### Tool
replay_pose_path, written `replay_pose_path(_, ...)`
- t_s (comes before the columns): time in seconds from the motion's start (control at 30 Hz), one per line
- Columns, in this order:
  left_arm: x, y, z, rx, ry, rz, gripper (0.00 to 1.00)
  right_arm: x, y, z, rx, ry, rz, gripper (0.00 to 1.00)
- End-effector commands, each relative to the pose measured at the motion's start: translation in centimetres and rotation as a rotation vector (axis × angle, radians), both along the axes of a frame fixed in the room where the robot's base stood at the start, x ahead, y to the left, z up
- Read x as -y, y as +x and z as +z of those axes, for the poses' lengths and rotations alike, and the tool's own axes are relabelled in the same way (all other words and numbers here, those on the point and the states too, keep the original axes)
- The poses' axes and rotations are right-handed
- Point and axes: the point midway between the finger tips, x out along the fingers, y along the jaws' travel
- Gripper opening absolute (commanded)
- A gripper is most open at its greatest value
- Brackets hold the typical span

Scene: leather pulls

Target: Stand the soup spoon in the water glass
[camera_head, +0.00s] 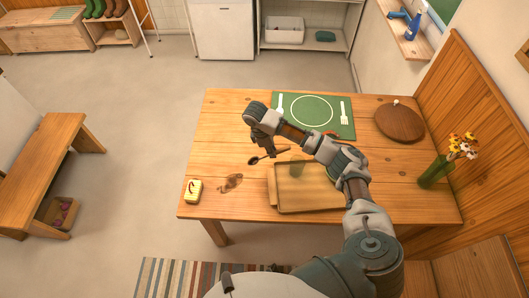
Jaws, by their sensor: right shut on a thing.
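The soup spoon (254,160) shows as a dark bowl with a thin handle running right and slightly up, close to the table top. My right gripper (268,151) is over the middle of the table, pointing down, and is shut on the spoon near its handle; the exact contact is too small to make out. A greenish see-through shape, seemingly the water glass (297,169), stands right of the spoon at the back of a tray. My left gripper is not in view.
The amber tray (310,198) lies near the table's front edge. A green placemat (312,125), a round wooden board (400,123) and a flower vase (434,172) are behind and to the right. A yellow block (193,191) sits at left.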

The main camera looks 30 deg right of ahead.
Motion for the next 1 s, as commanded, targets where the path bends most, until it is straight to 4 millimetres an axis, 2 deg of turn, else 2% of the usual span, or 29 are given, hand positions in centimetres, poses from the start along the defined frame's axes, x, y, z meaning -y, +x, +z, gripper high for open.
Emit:
replay_pose_path(0.3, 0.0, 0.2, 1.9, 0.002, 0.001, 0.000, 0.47, 3.5, -0.2, 0.3, -0.069, -0.273, 0.504, 0.00)
replay_pose_path(0.6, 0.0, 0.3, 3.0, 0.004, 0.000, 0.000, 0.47, 5.5, -0.6, 0.5, -0.043, -0.455, 0.810, 0.00)
replay_pose_path(0.8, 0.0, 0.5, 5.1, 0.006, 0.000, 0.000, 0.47, 8.9, -1.7, 1.7, 0.080, -0.727, 1.194, 0.00)
replay_pose_path(1.0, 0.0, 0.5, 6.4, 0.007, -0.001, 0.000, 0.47, 10.8, -2.3, 2.5, 0.204, -0.887, 1.381, 0.00)
